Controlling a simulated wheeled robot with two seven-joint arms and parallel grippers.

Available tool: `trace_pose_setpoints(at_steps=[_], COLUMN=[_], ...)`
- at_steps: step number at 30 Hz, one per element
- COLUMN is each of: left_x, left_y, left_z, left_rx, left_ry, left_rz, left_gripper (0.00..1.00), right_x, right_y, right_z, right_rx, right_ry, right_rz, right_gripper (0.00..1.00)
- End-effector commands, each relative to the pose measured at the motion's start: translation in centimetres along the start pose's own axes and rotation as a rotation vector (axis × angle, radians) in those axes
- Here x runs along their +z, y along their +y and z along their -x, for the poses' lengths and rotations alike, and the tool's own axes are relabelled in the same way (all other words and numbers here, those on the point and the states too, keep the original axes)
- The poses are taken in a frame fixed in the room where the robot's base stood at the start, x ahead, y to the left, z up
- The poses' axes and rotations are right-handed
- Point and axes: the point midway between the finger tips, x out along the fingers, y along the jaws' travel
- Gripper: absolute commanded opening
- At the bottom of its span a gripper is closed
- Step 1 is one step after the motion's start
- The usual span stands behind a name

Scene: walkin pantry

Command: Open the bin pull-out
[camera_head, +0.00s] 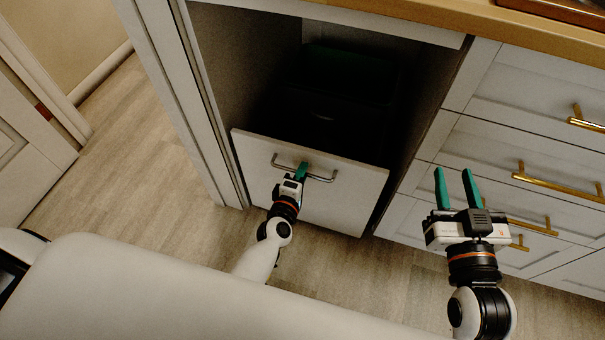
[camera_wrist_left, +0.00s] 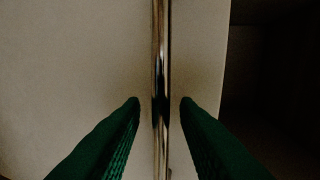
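The bin pull-out has a low white front panel (camera_head: 340,205) with a metal bar handle (camera_head: 322,179). Behind and above the panel, a dark bin (camera_head: 325,115) sits in the shadowed cabinet opening. My left gripper (camera_head: 301,172) is at the handle. In the left wrist view the handle bar (camera_wrist_left: 160,60) runs upright between the two green fingers, with a visible gap on each side, so the gripper is open around the bar. My right gripper (camera_head: 455,175) is open and empty, in front of the drawers on the right.
White drawers (camera_head: 520,145) with brass handles stand right of the opening, under a wooden countertop (camera_head: 440,15). A white cabinet side (camera_head: 185,90) borders the opening on the left. Wood floor (camera_head: 115,145) is clear at left, and a white door (camera_head: 25,150) stands at far left.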

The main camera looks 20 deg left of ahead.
Motion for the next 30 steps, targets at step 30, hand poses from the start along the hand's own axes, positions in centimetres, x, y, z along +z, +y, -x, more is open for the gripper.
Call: trace_pose_setpoints(at_steps=[30], left_x=[-0.02], left_y=[0.05], left_z=[-0.41], left_rx=[0.001], left_ry=[0.001], left_rz=[-0.001], left_gripper=[0.00], right_x=[0.72], right_y=[0.13], right_z=[-0.09], right_rx=[0.003], right_ry=[-0.040], right_rz=[-0.001], right_gripper=[0.36])
